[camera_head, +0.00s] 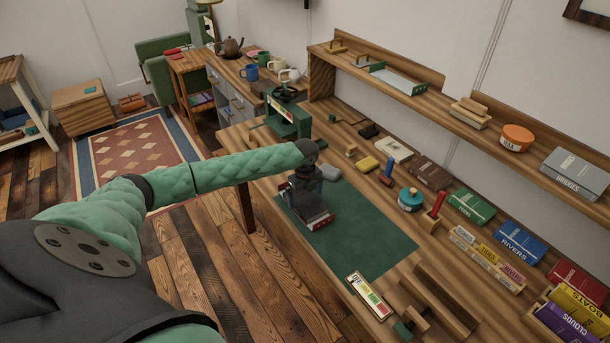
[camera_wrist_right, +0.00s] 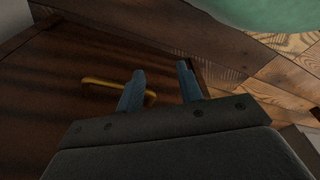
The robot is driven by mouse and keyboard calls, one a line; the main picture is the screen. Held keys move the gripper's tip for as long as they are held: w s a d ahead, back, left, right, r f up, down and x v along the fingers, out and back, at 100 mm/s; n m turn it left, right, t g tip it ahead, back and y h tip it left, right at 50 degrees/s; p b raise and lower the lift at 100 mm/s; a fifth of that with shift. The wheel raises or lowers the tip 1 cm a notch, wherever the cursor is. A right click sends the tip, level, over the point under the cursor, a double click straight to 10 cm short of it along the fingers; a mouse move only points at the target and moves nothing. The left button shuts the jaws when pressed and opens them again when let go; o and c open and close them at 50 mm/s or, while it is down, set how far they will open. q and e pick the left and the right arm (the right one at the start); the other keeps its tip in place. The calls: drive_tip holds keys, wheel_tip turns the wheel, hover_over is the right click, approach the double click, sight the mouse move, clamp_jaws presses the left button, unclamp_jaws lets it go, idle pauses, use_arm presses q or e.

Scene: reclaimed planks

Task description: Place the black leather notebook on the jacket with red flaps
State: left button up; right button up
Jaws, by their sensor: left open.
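My left gripper (camera_head: 304,190) is open and points down at the green mat (camera_head: 365,238) on the workbench. Right under it lies a black, flat item (camera_head: 303,207) that looks like the leather notebook. Red and white edges of the jacket with red flaps (camera_head: 321,220) show beneath and beside the black item. The gripper hides part of both, and I cannot tell whether the fingers touch the notebook. My right gripper (camera_wrist_right: 160,88) shows only in the right wrist view, its blue fingers apart with nothing held between them.
A green press (camera_head: 288,118) stands left of the mat. A small grey item (camera_head: 331,172) lies near the gripper. Several books, including a green one (camera_head: 470,207), line the right. A shelf (camera_head: 430,100) runs behind. A brass handle (camera_wrist_right: 105,83) is by my right gripper.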

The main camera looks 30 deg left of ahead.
sight(305, 200)
use_arm(q)
wheel_tip(305, 200, up, 4)
drive_tip(key=p, duration=0.2)
drive_tip(key=shift+f+p, duration=0.1)
drive_tip(key=shift+p, duration=0.3)
wheel_tip(305, 200, up, 7)
drive_tip(key=p, duration=0.5)
use_arm(e)
drive_tip(key=s+d+f, duration=0.1)
drive_tip(key=s+d, duration=0.1)
drive_tip(key=s, duration=0.7)
drive_tip(key=s+d+f+g, duration=0.1)
drive_tip(key=s+d+f, duration=0.1)
drive_tip(key=s, duration=0.7)
drive_tip(key=shift+d+f, duration=0.25)
drive_tip(key=shift+d, duration=0.1)
use_arm(q)
drive_tip(key=shift+f, duration=0.1)
